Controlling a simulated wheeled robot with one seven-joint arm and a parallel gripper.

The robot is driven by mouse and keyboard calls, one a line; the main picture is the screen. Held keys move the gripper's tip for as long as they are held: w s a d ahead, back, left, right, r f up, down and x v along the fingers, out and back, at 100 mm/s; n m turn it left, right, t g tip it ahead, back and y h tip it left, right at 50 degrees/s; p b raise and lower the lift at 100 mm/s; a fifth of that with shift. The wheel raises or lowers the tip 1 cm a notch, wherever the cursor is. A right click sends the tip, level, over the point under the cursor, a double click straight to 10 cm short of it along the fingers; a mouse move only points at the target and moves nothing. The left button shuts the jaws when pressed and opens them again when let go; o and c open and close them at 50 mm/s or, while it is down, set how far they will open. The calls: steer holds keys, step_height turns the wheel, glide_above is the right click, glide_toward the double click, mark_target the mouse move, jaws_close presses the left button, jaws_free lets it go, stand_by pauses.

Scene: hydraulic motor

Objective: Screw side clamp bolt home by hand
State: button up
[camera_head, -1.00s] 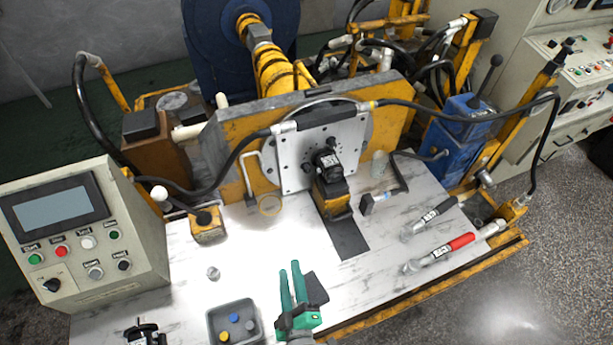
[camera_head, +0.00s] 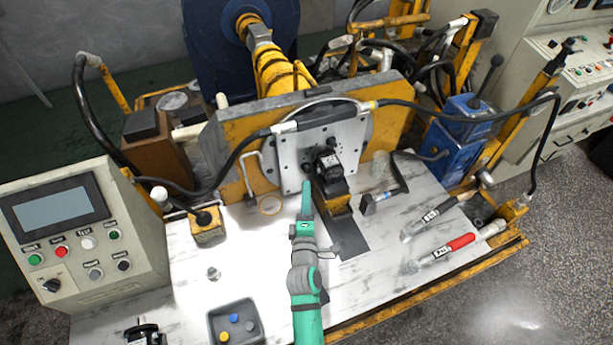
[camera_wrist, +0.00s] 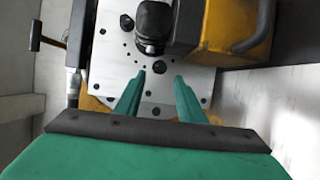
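My gripper (camera_head: 307,183) reaches forward to the grey mounting plate (camera_head: 287,165), just left of the black motor (camera_head: 328,163) on its yellow support. In the wrist view the two green fingers (camera_wrist: 160,74) are apart, with nothing visibly held. A dark round spot (camera_wrist: 159,68) shows on the plate (camera_wrist: 110,60) between the fingertips. I cannot tell whether it is the side clamp bolt's head or a hole. A black cylindrical part (camera_wrist: 152,25) sits just beyond it, with a yellow block (camera_wrist: 215,25) to the right. Contact is not clear.
A small metal piece (camera_head: 213,273) stands on the white table (camera_head: 185,255). A grey tray (camera_head: 213,322) holds small coloured pieces. A control box (camera_head: 75,235) stands left. Two handled tools (camera_head: 440,252) lie right. A black hose (camera_head: 225,180) loops left of the plate.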

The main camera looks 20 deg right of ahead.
mark_target(307, 172)
steer(key=x, duration=0.7)
steer(key=shift+w, duration=0.2)
steer(key=shift+c, duration=0.6)
jaws_close()
